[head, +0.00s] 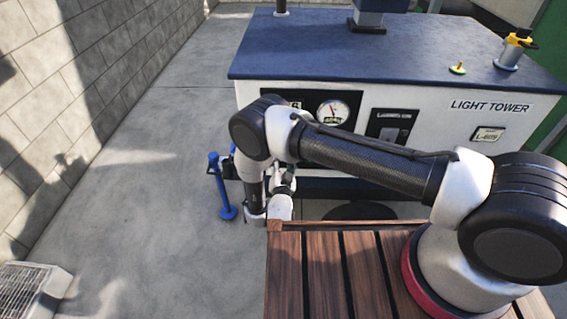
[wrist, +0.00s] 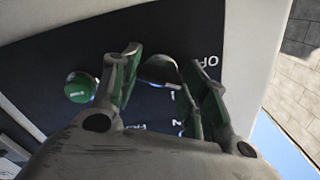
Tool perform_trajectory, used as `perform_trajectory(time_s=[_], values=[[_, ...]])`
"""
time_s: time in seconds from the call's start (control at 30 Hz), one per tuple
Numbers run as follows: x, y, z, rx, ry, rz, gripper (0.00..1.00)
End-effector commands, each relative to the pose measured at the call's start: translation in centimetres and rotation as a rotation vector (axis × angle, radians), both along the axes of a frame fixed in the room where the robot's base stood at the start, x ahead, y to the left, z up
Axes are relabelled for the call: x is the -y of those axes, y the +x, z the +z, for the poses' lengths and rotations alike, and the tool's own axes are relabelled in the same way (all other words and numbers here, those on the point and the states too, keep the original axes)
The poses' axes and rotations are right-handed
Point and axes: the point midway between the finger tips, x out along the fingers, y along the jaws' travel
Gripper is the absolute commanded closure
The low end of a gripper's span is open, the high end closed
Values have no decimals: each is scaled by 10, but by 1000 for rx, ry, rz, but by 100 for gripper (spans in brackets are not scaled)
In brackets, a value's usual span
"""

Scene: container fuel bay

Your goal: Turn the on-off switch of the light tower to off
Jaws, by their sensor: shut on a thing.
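The light tower (head: 450,128) is a white cabinet with a dark blue top and a printed name label. In the wrist view its dark control panel (wrist: 60,50) fills the upper left. The dark, rounded on-off switch (wrist: 158,69) sits between the fingers of my gripper (wrist: 160,78), which is shut on it. Partly visible white letters, seemingly "OFF", are just right of it. More lettering is partly hidden behind the fingers. In the head view my arm hides the switch and most of the gripper.
A green button (wrist: 80,87) is close to the left finger. The cabinet front has a round gauge (head: 332,112) and a dark recessed panel (head: 391,125). A blue post (head: 221,185) stands left of the cabinet. Open concrete floor (head: 160,220) lies left, before a block wall.

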Motion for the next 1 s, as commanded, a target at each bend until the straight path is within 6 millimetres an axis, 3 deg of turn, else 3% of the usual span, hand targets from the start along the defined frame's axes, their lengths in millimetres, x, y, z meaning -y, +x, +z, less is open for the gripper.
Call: perform_trajectory(time_s=[0.5,1.0], values=[[0,-1,-1,-16,-396,0,79],[0,-1,-1,-20,-507,1,79]])
